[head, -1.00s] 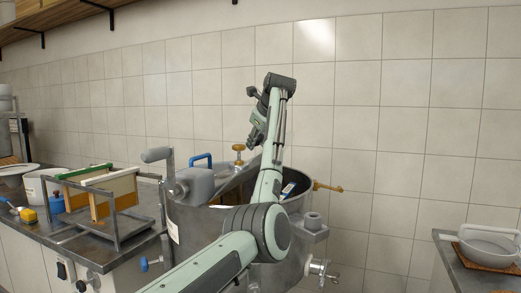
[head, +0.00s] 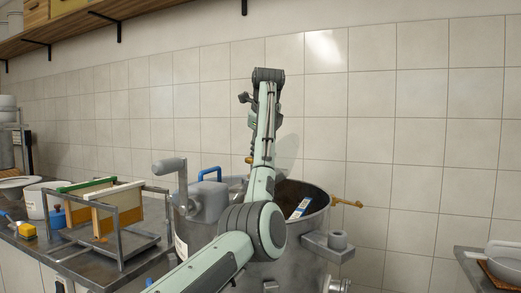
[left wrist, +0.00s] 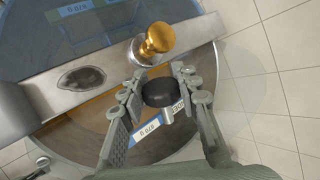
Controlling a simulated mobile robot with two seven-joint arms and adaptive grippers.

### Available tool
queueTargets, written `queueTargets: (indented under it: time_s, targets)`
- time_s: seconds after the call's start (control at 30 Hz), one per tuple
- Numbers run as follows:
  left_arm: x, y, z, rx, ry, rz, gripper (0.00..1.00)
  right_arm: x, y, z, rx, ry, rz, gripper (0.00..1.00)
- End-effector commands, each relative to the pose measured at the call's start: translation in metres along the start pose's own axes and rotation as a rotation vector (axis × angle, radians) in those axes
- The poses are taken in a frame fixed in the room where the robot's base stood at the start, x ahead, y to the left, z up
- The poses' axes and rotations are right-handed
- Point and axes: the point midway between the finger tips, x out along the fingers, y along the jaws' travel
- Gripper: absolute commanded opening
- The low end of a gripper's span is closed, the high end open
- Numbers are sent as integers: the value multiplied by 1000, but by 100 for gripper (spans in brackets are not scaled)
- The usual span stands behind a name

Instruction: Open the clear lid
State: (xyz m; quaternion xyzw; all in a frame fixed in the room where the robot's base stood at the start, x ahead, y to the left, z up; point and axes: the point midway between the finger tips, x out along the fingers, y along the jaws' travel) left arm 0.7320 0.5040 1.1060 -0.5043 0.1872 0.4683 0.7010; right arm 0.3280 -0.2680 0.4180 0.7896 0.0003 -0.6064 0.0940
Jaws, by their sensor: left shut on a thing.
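The clear lid (head: 288,150) shows as a faint see-through disc edge standing up behind my left arm, above the right half of the steel drum (head: 318,222). In the left wrist view my left gripper (left wrist: 160,87) has its fingers on either side of a black knob (left wrist: 156,95), shut on it. The lid's see-through edge (left wrist: 238,92) shows against the tiles there. In the head view my left gripper is hidden behind its own arm. My right gripper is not in view.
A steel crossbar with a brass knob (left wrist: 156,40) spans the drum. A blue-and-white label (head: 301,208) shows inside the drum. A crank handle (head: 168,167) and motor housing (head: 208,200) stand left. A frame rack (head: 100,210) is on the left counter.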

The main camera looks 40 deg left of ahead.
Motion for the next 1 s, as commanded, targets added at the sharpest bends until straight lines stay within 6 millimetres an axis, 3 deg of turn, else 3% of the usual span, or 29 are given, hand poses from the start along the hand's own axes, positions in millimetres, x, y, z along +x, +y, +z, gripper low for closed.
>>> queueTargets:
  time_s: [0.2, 0.23, 0.4, 0.77, 1.0]
  targets:
    - [-1, 0, 4, -4, -8, -2, 0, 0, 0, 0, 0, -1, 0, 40]
    - [-1, 0, 4, -4, -8, -2, 32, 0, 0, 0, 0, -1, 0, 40]
    - [-1, 0, 3, -3, -6, -2, 53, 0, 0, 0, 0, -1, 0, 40]
    - [-4, 0, 1, -1, -3, -2, 54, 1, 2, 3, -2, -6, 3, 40]
    - [-44, -1, 2, -2, -4, -6, 54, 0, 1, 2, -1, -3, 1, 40]
